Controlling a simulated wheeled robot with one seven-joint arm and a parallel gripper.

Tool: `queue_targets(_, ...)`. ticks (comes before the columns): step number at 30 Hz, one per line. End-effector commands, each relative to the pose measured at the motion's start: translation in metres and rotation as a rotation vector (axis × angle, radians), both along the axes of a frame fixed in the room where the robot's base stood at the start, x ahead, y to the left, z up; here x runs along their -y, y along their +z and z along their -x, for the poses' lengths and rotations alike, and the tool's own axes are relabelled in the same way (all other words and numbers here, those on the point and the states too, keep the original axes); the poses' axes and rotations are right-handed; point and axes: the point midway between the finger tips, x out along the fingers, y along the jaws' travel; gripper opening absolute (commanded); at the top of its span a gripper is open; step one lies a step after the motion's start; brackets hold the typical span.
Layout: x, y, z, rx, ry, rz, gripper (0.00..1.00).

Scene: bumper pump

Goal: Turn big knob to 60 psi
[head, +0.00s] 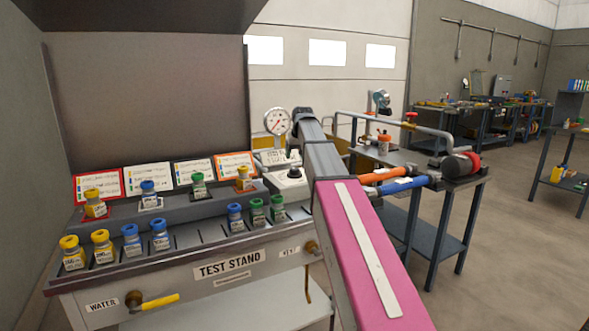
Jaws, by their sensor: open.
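A round white pressure gauge (277,121) with a red needle stands at the back right of the test stand (230,272). Its scale is too small to read. Below it is a pale box with a small dark-topped knob (293,172), which may be the big knob; its setting cannot be read. My arm reaches from the bottom right up past the right side of this box, ending in a dark joint beside the gauge. My gripper cannot be made out; it seems hidden behind the arm or out of the picture.
Several capped yellow, blue and green bottles (102,246) stand on the stand's two tiers, with label cards behind. A yellow-handled water valve (155,301) is at the front left, a key valve (312,247) at the right. A pipe-laden bench (430,235) stands right of my arm.

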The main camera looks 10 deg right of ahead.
Motion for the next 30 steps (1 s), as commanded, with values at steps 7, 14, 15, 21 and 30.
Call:
queue_targets(7,-0.002,-0.041,-0.017,-0.002,0.000,0.000,0.73)
queue_targets(14,-0.004,-0.067,-0.028,-0.001,0.000,0.000,0.73)
queue_targets(15,-0.004,-0.070,-0.029,0.000,0.000,0.000,0.73)
queue_targets(21,-0.004,-0.077,-0.031,-0.001,0.000,0.000,0.73)
queue_targets(30,-0.004,-0.076,-0.031,0.000,0.000,0.000,0.47)
